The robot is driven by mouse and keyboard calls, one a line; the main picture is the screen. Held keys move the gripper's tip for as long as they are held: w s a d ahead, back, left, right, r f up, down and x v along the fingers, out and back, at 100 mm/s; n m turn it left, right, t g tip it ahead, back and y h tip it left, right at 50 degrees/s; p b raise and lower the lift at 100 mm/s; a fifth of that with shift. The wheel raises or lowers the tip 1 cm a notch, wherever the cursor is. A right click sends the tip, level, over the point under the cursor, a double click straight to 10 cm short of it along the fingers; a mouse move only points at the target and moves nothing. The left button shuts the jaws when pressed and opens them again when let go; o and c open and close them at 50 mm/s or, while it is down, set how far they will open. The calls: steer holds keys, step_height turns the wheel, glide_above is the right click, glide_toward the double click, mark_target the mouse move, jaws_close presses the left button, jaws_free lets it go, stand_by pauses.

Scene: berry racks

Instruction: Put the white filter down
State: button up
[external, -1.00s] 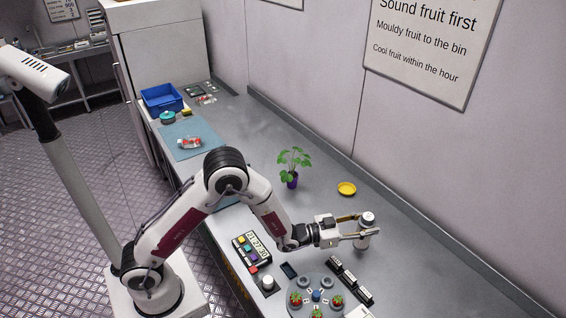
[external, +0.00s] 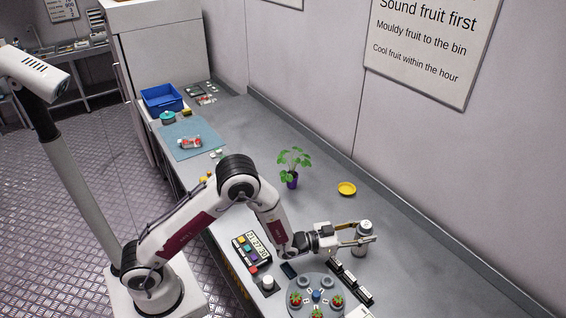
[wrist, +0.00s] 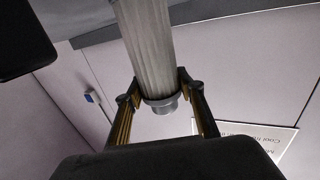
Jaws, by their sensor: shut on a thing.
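The white filter (external: 363,229) is a small cylinder with a grey lower part, at the right of the bench in the external view. My gripper (external: 360,238) is shut on it from the left side. In the wrist view the filter (wrist: 148,45) is a pale ribbed cylinder with a grey collar and a narrower stub, between the two fingers of my gripper (wrist: 161,108). The filter looks upright in the external view. I cannot tell whether its base touches the bench.
A black rack row (external: 351,281) and a round grey carousel (external: 329,308) with strawberries stand just in front. A yellow dish (external: 347,188) and a potted plant (external: 293,180) stand behind. A coloured-button timer (external: 251,251) is to the left. The bench to the right is clear.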

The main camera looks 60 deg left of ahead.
steer(key=shift+f, duration=0.1)
stand_by(0.3)
steer(key=o, duration=1.1)
steer(key=shift+s, duration=0.1)
steer(key=shift+v, duration=5.9)
steer(key=shift+a+r, duration=0.15)
steer(key=shift+r, duration=0.05)
